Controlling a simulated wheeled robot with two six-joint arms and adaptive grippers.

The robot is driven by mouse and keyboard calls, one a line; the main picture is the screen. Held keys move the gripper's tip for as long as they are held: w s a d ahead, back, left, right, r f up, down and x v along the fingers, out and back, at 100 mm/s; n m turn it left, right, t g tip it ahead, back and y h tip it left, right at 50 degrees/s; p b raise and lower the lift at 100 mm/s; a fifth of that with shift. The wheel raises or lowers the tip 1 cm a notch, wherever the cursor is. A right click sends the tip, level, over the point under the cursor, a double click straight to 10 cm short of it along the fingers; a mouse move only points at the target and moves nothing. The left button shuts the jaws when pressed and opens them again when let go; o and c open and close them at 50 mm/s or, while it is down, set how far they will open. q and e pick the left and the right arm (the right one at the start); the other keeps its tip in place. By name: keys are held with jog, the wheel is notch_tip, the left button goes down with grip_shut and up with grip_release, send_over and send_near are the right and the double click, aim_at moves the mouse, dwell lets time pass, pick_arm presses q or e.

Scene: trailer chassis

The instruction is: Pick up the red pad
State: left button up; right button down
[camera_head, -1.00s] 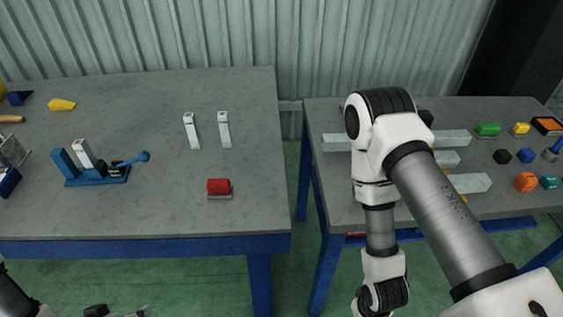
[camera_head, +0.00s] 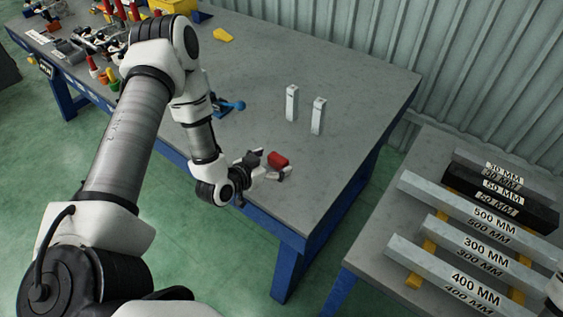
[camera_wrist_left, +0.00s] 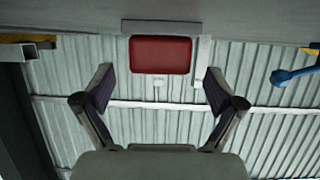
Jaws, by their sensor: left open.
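The red pad (camera_head: 278,160) is a small red block near the right front edge of the grey table. My left gripper (camera_head: 274,167) reaches in low over the table edge, close to the pad. In the left wrist view its two fingers (camera_wrist_left: 159,78) are spread apart, with the pad lying ahead between them and no contact visible. My right gripper is not in view.
Two upright white blocks (camera_head: 291,103) (camera_head: 318,116) stand behind the pad. A blue-handled clamp (camera_head: 232,106) is to its left. The grey table (camera_head: 362,90) is clear to the right. Labelled metal bars (camera_head: 450,250) lie on another table at right.

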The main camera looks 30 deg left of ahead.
pick_arm(q)
jog(key=shift+x, duration=0.75)
jog(key=shift+s, duration=0.1)
jog(key=shift+c, duration=1)
jog(key=c, duration=1.1)
jog(key=shift+c, duration=0.2)
jog(key=shift+r, duration=0.15)
